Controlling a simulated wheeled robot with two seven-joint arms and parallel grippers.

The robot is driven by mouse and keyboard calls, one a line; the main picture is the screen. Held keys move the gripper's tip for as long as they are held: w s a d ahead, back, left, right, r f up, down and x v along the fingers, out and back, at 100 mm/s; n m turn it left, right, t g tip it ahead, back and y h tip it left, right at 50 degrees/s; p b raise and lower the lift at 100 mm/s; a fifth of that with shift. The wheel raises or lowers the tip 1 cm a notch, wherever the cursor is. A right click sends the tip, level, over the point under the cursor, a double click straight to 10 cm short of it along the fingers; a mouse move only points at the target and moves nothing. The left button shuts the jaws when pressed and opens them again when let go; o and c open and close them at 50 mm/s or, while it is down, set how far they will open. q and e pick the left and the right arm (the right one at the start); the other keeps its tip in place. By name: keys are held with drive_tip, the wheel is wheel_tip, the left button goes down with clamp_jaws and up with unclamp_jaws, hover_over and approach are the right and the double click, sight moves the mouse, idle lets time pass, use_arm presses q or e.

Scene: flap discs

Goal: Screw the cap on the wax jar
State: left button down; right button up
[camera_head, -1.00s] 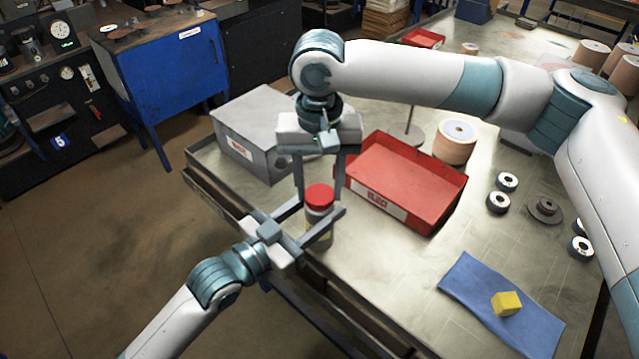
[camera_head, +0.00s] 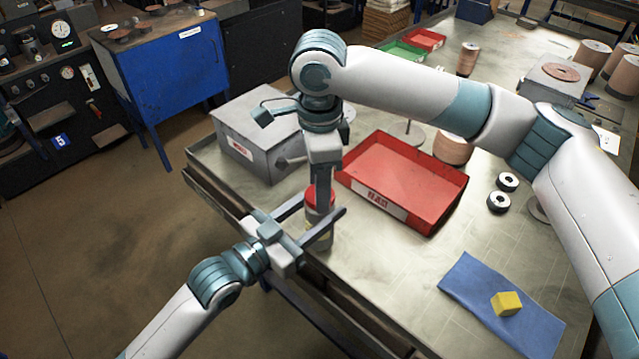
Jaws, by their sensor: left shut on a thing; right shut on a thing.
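The wax jar (camera_head: 320,232) stands upright at the table's front left edge, with a pale body partly hidden by my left gripper's fingers. My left gripper (camera_head: 314,213) is shut around the jar's body from the front left. The red cap (camera_head: 312,197) is on top of the jar, its right part hidden by a finger. My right gripper (camera_head: 321,192) points straight down from above and is shut on the cap. Its jaws are seen nearly edge-on, so one finger hides the other. Whether the cap's thread is seated cannot be told.
A grey metal box (camera_head: 243,140) stands close behind on the left. A red tray (camera_head: 445,207) lies just right of the jar. A yellow block (camera_head: 506,303) rests on a blue cloth (camera_head: 460,285) at the front right. Black-and-white rolls (camera_head: 498,202) lie farther right.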

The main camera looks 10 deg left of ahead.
drive_tip(key=o, duration=1)
drive_tip(key=shift+r, duration=0.15)
drive_tip(key=shift+r, duration=2.15)
drive_tip(key=shift+c, duration=0.4)
